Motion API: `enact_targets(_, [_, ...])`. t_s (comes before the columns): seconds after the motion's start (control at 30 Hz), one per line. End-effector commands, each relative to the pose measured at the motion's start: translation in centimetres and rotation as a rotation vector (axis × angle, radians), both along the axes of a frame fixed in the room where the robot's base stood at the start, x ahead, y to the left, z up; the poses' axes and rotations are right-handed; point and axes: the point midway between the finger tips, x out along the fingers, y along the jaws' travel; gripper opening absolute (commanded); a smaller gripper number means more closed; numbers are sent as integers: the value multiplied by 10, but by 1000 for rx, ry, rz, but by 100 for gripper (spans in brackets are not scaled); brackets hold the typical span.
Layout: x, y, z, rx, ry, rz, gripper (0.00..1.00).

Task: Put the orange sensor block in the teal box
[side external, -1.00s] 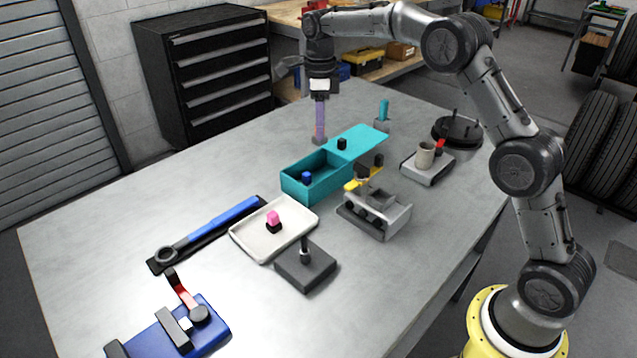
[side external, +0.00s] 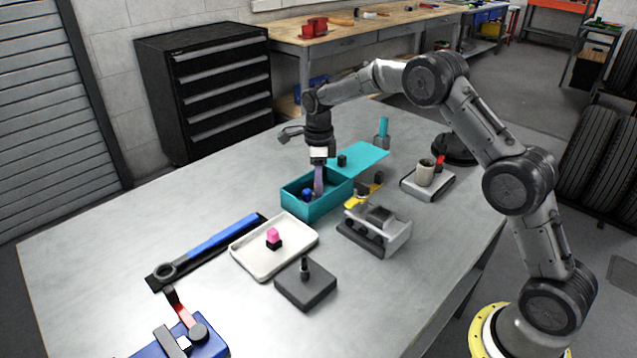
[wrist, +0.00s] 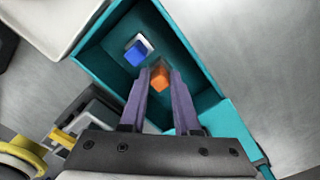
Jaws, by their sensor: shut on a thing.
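The teal box (side external: 320,207) stands open in the middle of the table, with its lid (side external: 362,158) slid or laid out behind it. My gripper (side external: 319,188) points down with its purple fingers inside the box opening. In the wrist view my gripper (wrist: 160,82) is shut on the orange sensor block (wrist: 160,76), which sits between the fingertips within the box's walls (wrist: 190,50). Whether the block touches the box floor I cannot tell. In the side view the block is hidden by the fingers and box wall.
A blue block (wrist: 135,54) lies in the box beside the orange one; it also shows in the side view (side external: 307,194). A cream tray (side external: 262,262) with a pink-topped block, a grey fixture (side external: 385,232) and a dark base with a post (side external: 305,288) stand in front.

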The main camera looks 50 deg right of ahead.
Motion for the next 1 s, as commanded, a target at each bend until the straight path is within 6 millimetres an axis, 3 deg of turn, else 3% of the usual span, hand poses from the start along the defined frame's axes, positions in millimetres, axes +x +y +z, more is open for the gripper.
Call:
enact_targets(0.27, [0, 0, -2, 0, 0, 0, 0])
enact_targets(0.3, [0, 0, -2, 0, 0, 0, 36])
enact_targets(0.43, [0, 0, -2, 0, 0, 0, 59])
enact_targets(0.77, [0, 0, 0, 0, -1, 0, 60])
enact_targets(1.0, [1, 0, 30, -1, -5, 0, 60])
